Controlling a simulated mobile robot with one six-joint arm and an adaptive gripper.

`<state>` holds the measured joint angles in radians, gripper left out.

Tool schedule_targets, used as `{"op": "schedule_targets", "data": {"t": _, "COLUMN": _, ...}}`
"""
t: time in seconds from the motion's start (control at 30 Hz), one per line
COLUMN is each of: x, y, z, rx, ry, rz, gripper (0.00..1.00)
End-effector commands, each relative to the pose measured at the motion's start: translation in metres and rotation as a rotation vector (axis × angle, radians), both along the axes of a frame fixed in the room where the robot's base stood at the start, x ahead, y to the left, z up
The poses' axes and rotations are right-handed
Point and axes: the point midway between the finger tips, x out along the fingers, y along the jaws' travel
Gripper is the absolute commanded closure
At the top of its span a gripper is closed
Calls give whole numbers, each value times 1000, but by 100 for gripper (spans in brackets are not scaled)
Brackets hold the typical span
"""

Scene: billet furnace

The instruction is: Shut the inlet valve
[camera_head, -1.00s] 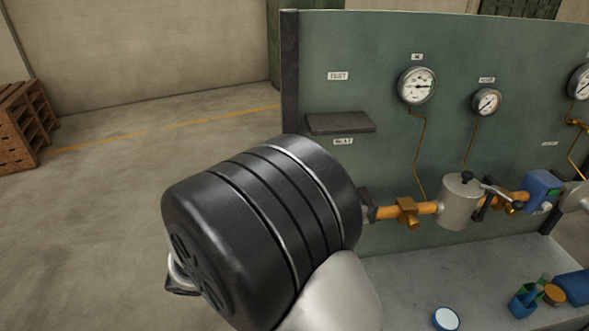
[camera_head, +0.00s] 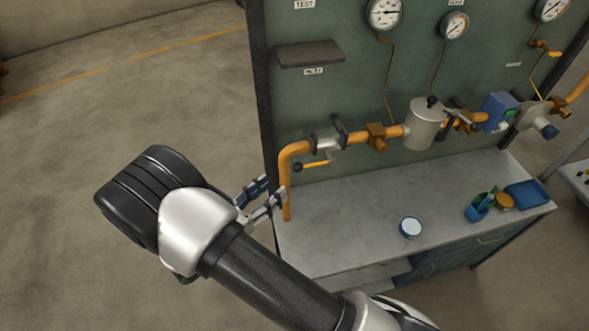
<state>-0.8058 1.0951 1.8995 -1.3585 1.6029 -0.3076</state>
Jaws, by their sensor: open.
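An orange pipe (camera_head: 360,138) runs along the green panel and bends down at its left end. A valve body (camera_head: 327,141) sits in the pipe just right of the bend. A yellow lever (camera_head: 313,164) shows under it, pointing left, roughly along the pipe. No readable label names it as the inlet valve. A second dark lever (camera_head: 459,117) shows right of the grey cylinder. My gripper (camera_head: 274,193) is open and empty, left of the pipe's downward leg and below the yellow lever. I cannot tell whether its fingers touch the pipe.
A grey cylinder (camera_head: 426,124), a blue box (camera_head: 498,111) and gauges (camera_head: 384,12) sit along the panel. A small dark shelf (camera_head: 309,54) juts out above the valve. The bench top (camera_head: 350,205) holds a round tin (camera_head: 410,227) and a blue tray (camera_head: 527,194). The floor at left is clear.

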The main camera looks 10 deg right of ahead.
Motion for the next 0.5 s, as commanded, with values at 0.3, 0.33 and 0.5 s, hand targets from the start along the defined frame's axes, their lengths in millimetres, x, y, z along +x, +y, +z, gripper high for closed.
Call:
{"op": "schedule_targets", "data": {"t": 0.3, "x": 36, "y": -57, "z": 0, "rx": 0, "ry": 0, "rz": -5, "gripper": 55}}
{"op": "schedule_targets", "data": {"t": 0.33, "x": 39, "y": -61, "z": 0, "rx": 1, "ry": 1, "rz": -5, "gripper": 55}}
{"op": "schedule_targets", "data": {"t": 0.5, "x": 50, "y": -76, "z": 0, "rx": 1, "ry": 1, "rz": -2, "gripper": 55}}
